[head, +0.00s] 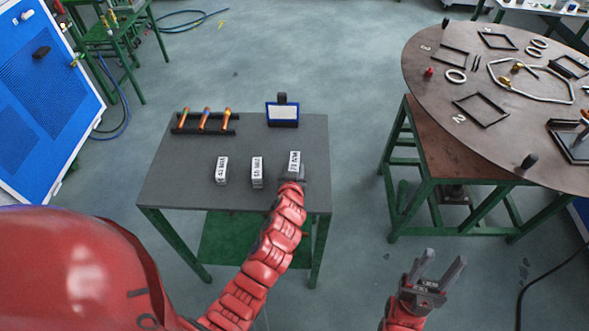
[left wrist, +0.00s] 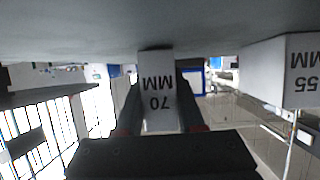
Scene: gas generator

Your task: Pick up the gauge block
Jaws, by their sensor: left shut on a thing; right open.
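Three pale gauge blocks with black lettering are on the dark table: a left one (head: 221,171), a middle one (head: 257,172) and a right one (head: 294,160). My left gripper (head: 291,178) is shut on the right block, which reads 70 MM in the left wrist view (left wrist: 159,95), upside down between the two dark fingers. Whether this block touches the table top is hard to tell. A block reading 55 MM (left wrist: 295,75) stands beside it in that view. My right gripper (head: 437,272) is open and empty, away from the table at the lower right.
The dark table (head: 180,195) also bears a rack with orange-brown handled tools (head: 204,121) and a blue-framed display (head: 283,112) at the back. A round brown table (head: 430,110) with frames and rings stands at the right. Floor is clear between the tables.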

